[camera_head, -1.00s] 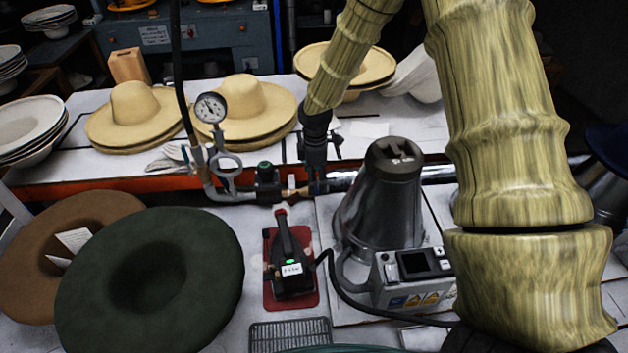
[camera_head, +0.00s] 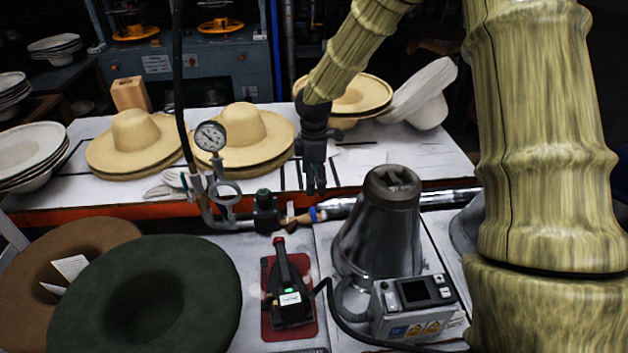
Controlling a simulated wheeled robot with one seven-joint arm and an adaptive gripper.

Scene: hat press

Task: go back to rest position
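My gripper (camera_head: 316,188) hangs from my tan, bamboo-like arm in the upper middle of the view, fingers pointing down. It is dark and small here, and its fingertips look close together with nothing visible between them; I cannot tell how far they are apart. It is above the back edge of the near bench, behind and above the black hand tool with a green light (camera_head: 289,291). The tool lies on a red pad (camera_head: 268,325), apart from my gripper.
A metal cone (camera_head: 385,235) and a grey control box (camera_head: 415,303) stand right of the tool. A gauge (camera_head: 210,136) and pipework with a valve (camera_head: 265,212) are left of my gripper. A dark green hat (camera_head: 150,300) lies at the left; straw hats (camera_head: 245,135) sit behind.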

